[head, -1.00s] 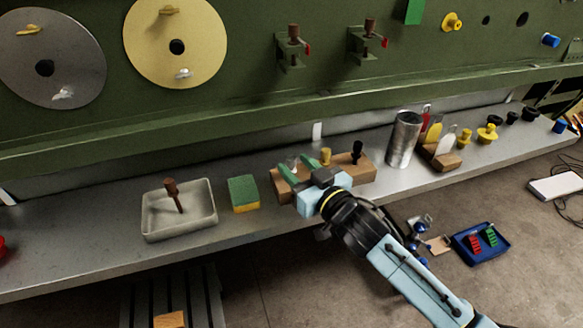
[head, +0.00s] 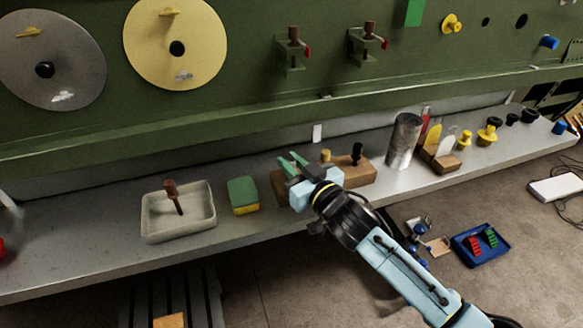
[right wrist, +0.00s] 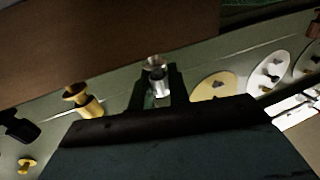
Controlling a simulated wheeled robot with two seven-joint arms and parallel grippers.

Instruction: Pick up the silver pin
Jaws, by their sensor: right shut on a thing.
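My right gripper (head: 292,161) is at the left end of the wooden block (head: 352,173) on the bench, its green fingertips just above it. In the right wrist view my right gripper (right wrist: 155,88) is shut on the silver pin (right wrist: 157,78), which sits between the fingers. I cannot make out the pin in the head view. Whether it is clear of the block I cannot tell. A yellow pin (head: 326,156) and a black pin (head: 357,154) stand in the block. My left gripper is not in view.
A green and yellow sponge (head: 243,195) and a grey tray (head: 150,230) with a brown-handled tool lie to the left. A metal cylinder (head: 404,140) stands to the right of the block. The green panel (head: 250,90) with discs and clamps rises behind the bench.

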